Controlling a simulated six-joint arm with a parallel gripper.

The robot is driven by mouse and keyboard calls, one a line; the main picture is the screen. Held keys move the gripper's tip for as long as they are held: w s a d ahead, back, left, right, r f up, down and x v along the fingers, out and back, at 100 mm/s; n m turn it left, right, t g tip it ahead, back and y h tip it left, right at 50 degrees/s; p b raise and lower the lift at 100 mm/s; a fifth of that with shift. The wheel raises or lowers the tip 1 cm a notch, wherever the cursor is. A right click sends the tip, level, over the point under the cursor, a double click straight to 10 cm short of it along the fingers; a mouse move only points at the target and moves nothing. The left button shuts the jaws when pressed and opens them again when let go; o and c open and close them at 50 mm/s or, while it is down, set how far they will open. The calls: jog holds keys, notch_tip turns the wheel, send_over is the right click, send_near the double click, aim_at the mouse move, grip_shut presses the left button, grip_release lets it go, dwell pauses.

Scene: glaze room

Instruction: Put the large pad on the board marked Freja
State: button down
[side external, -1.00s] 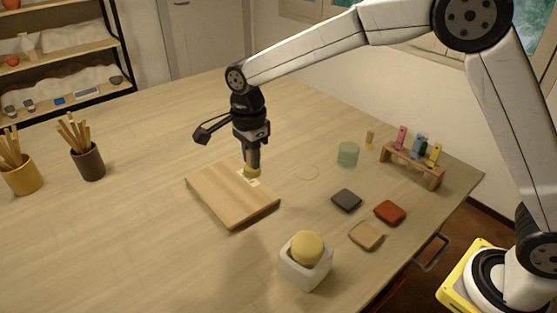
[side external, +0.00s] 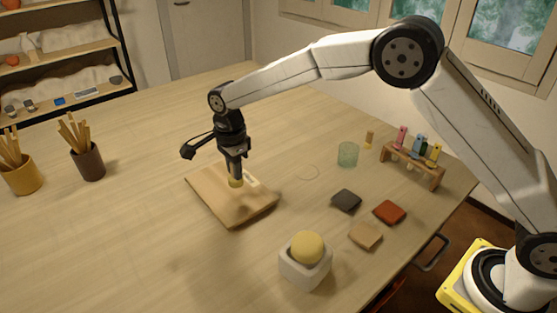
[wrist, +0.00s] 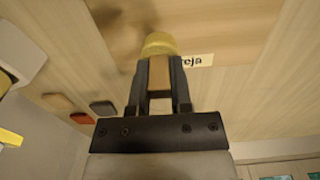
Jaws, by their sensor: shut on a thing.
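My gripper (wrist: 160,85) is shut on the wooden handle of a pad with a round yellow end, which I take for the large pad (wrist: 160,43). In the side view the pad (side external: 236,182) is upright over the middle of the pale wooden board (side external: 215,202). I cannot tell whether its yellow end touches the board. The board's white label (wrist: 195,61) is partly hidden behind the pad in the wrist view; the letters "eja" show upside down. A smaller pad (side external: 369,140) stands near the rack.
A white pot with a yellow top (side external: 303,268) stands in front of the board. Dark (side external: 346,200), red (side external: 389,212) and tan (side external: 366,235) tiles lie to the right. A green glass (side external: 348,154) and wooden rack (side external: 412,168) stand behind them. Brush pots (side external: 88,163) are at left.

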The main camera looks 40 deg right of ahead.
jog(key=shift+w+f, duration=0.15)
jog(key=shift+f, duration=1.6)
jog(key=shift+f, duration=0.15)
jog(key=c, duration=0.5)
grip_release()
jog(key=shift+c, duration=0.2)
notch_tip(320, 180, up, 12)
jog(key=shift+r, duration=0.2)
